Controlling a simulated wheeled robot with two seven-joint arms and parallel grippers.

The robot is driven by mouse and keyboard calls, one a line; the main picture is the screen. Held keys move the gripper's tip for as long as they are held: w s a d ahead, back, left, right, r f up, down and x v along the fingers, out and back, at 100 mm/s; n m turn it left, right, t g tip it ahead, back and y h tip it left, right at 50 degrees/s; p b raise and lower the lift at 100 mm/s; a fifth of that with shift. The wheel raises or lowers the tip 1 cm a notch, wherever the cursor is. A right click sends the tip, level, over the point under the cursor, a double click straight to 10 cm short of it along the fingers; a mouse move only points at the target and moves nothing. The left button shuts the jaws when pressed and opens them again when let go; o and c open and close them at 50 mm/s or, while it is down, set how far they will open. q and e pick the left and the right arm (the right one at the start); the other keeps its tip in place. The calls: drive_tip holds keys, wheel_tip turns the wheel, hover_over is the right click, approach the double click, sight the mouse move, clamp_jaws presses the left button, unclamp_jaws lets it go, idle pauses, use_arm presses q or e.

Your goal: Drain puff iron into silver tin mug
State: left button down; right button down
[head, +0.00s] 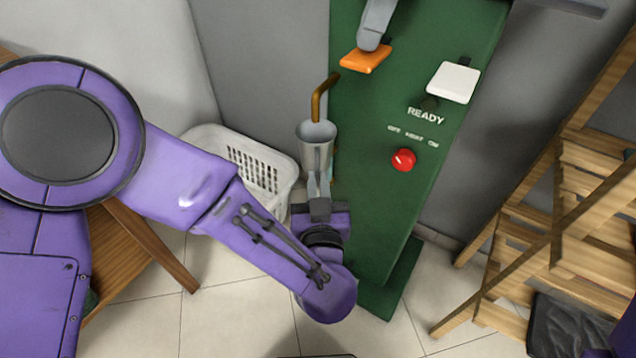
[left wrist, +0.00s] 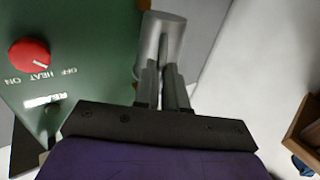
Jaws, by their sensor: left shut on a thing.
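The puff iron is a tall green cabinet (head: 375,225) with a red knob (head: 403,160) and a READY label; the knob also shows in the left wrist view (left wrist: 29,53). A bent brass pipe (head: 319,98) comes from its left side and points down. The silver tin mug (head: 314,152) is upright under the pipe, whose lower end shows at or just over the mug's mouth. My left gripper (head: 318,183) is shut on the mug from the near side; its fingers meet the mug in the left wrist view (left wrist: 163,72). No liquid is visible. My right gripper is not in view.
An orange piece (head: 366,59) and a white square piece (head: 454,82) stick out from the cabinet higher up. A white plastic basket (head: 215,137) stands left of the mug. A wooden rack (head: 560,220) is at the right, a wooden table (head: 125,265) at the left.

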drive_tip(key=shift+x, duration=1.3)
drive_tip(key=shift+s+d+f, duration=0.1)
drive_tip(key=shift+d, duration=0.05)
idle(0.5)
idle(2.5)
drive_tip(key=shift+v, duration=0.8)
drive_tip(key=shift+a+v, duration=0.15)
drive_tip(key=shift+v, duration=0.4)
drive_tip(key=shift+a+v, duration=0.15)
drive_tip(key=shift+v, duration=0.45)
drive_tip(key=shift+a+v, duration=0.2)
drive_tip(key=shift+v, duration=0.6)
drive_tip(key=shift+a+v, duration=0.2)
drive_tip(key=shift+v, duration=0.6)
